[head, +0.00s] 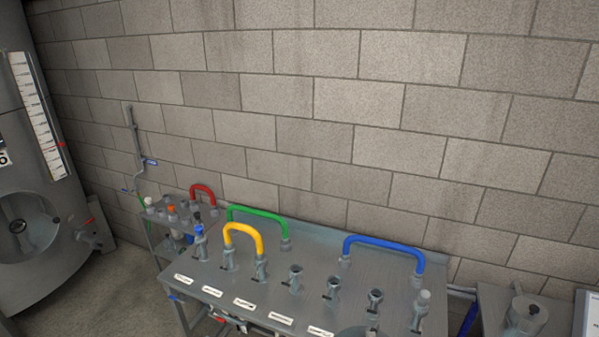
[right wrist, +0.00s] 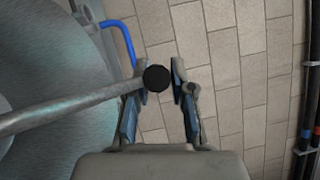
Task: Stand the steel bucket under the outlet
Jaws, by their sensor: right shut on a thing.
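In the right wrist view my right gripper (right wrist: 159,72) is shut on a black round grip (right wrist: 157,79) at the end of a grey metal rod. The rod runs left across a large curved grey metal surface (right wrist: 55,75), which looks like the steel bucket with its handle; its full shape is cut off. In the head view an outlet valve (head: 90,236) with a red lever sits low on the big steel tank (head: 25,200) at the far left. A grey curved edge barely shows at the bottom of the head view; I cannot tell what it is. My left gripper is out of view.
A steel panel table (head: 320,270) stands against the block wall with yellow (head: 243,230), green (head: 257,215) and blue (head: 384,244) pipe bends. A small side stand (head: 165,236) with a red bend is behind it. Bare floor (head: 110,290) lies between tank and table.

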